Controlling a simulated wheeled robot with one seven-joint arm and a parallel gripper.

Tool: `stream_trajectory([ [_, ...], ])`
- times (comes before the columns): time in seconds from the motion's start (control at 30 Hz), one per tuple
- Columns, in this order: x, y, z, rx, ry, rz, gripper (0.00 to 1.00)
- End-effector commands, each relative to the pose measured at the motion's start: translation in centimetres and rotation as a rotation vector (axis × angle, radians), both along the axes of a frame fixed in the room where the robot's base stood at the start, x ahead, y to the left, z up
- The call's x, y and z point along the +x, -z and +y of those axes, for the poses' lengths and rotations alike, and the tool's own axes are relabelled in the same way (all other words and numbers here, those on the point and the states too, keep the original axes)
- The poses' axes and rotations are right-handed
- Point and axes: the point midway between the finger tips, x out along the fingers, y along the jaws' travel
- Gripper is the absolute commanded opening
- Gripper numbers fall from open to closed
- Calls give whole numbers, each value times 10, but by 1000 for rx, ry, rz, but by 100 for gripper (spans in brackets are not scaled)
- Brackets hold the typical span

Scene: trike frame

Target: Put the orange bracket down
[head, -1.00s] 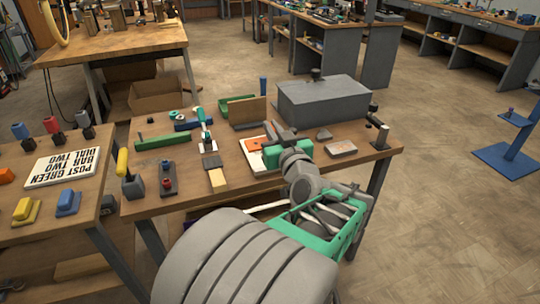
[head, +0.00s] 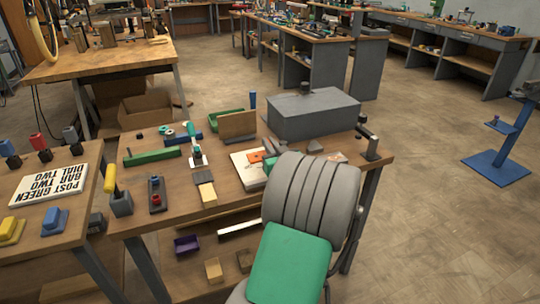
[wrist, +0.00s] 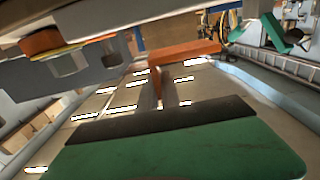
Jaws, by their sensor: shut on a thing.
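The orange bracket (head: 256,156) shows as a small orange patch over the white board (head: 242,168) on the middle bench. My gripper (head: 270,150) is at its right side, partly hidden behind my own arm. In the wrist view the bracket (wrist: 185,52) is an orange bar with a short leg pointing down. The fingers of my gripper (wrist: 158,88) reach up to that leg and are shut on it. I cannot tell whether the bracket touches the board.
A large grey box (head: 312,115) stands behind my gripper, with a brown upright panel (head: 237,126) to its left. A yellow block (head: 207,194), a green bar (head: 152,156) and a grey clamp post (head: 371,145) are also on the bench (head: 180,205).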

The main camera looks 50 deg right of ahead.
Motion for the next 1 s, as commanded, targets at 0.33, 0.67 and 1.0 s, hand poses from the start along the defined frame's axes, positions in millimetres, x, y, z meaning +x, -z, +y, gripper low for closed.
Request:
stream_trajectory([
  [0.33,7,42,-14,-4,1,-3,0],
  [0.67,7,44,-13,-4,1,-2,0],
  [1.0,7,47,-13,-1,0,-1,23],
])
